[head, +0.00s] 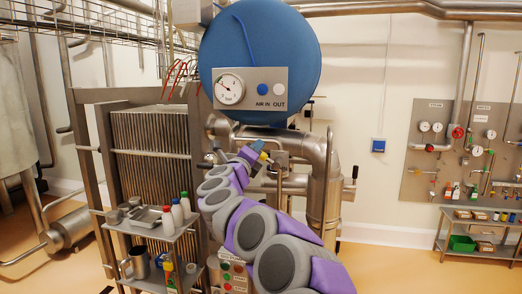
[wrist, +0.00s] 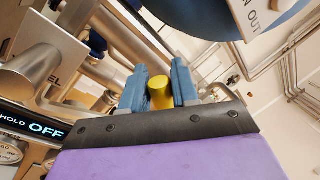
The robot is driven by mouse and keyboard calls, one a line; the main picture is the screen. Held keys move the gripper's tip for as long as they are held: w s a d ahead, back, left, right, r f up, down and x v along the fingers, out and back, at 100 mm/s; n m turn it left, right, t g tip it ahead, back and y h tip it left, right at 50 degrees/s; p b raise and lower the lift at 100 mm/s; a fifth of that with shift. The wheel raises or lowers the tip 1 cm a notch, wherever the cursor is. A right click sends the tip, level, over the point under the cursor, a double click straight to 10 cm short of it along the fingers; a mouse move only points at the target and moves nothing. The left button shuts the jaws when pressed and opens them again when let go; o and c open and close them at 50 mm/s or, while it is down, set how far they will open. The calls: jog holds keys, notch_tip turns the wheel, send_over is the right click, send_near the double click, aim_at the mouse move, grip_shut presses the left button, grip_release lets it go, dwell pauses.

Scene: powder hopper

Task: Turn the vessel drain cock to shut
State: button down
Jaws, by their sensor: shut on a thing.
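The blue round vessel (head: 262,35) stands at the top middle of the head view, with a gauge panel marked AIR IN and OUT below its middle. In the wrist view, a yellow knob or handle end (wrist: 160,91) sits between the two blue fingers of my gripper (wrist: 159,88). This seems to be the drain cock's handle; its valve body and turn position are hidden. My gripper (head: 257,151) is below the vessel in the head view, beside the steel pipework, shut on the yellow handle. A small bit of yellow (head: 264,156) shows at the fingertips.
Steel pipes (head: 325,185) stand just right of my gripper. A ribbed plate unit (head: 150,140) in a frame is to the left. A small trolley (head: 150,231) with bottles stands before it, near a button panel (head: 236,270). Open floor lies right, before a wall board (head: 420,165).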

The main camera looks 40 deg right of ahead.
notch_tip(320, 180, down, 6)
jog(key=w+a+n+t+y, duration=0.1)
jog(key=n+t, duration=0.1)
jog(key=n, duration=0.7)
jog(key=shift+n+y+b, duration=0.3)
jog(key=shift+n+b, duration=0.1)
jog(key=shift+b, duration=0.05)
jog(key=shift+f, duration=0.15)
jog(key=shift+s+a+t, duration=0.1)
jog(key=shift+a+t, duration=0.05)
jog(key=shift+t, duration=0.15)
jog(key=c, duration=1.1)
grip_release()
jog(key=shift+s, duration=0.1)
jog(key=shift+o, duration=0.6)
jog(key=shift+a+r, duration=0.15)
jog(key=shift+r, duration=0.1)
jog(key=shift+w+r, duration=0.1)
jog(key=shift+w, duration=0.1)
